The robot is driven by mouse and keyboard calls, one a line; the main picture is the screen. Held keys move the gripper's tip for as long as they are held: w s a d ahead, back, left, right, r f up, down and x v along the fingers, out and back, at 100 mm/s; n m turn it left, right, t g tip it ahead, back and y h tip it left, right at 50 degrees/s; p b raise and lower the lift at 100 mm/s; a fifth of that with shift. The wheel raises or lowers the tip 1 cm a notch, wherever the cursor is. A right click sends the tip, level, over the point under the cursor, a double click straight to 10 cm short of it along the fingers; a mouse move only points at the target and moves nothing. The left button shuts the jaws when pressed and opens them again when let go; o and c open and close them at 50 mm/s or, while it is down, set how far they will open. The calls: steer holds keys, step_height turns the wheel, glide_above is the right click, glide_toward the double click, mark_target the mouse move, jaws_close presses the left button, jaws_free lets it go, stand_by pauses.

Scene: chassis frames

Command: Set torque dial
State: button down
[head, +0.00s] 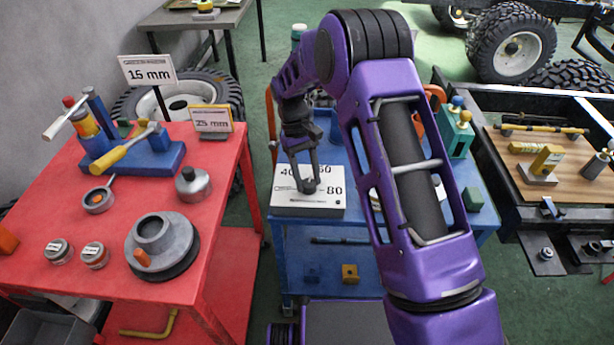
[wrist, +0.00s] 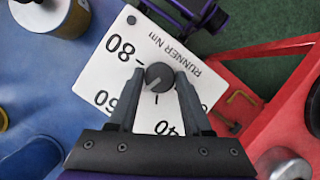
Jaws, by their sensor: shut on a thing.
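The torque dial is a dark round knob (wrist: 159,77) on a white plate (wrist: 200,82) printed with 40, 60, 80 and "RUNNER Nm". In the head view the plate (head: 300,204) lies on the blue cart, partly behind my gripper. My gripper (head: 306,184) reaches down to the knob. In the wrist view its two fingers (wrist: 159,80) stand on either side of the knob and are shut on it. A pale mark on the knob slants to the lower left in the wrist view, roughly towards the 60 side. Its exact reading is hard to tell.
The blue cart (head: 290,240) holds other items partly hidden by my arm. A red table (head: 70,200) at left carries a clamp fixture, jars, a grey flanged part (head: 163,245) and signs reading 15 mm (head: 147,70) and 25 mm (head: 211,121). A workbench (head: 560,170) stands at right.

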steer(key=shift+d+m+g+y, duration=0.1)
steer(key=shift+m+g+y, duration=0.3)
steer(key=shift+m, duration=1.1)
steer(key=shift+c, duration=1.7)
jaws_free()
steer(key=p+v, duration=0.1)
steer(key=v, duration=1.6)
steer(key=shift+d+r, duration=0.25)
steer(key=shift+r, duration=0.1)
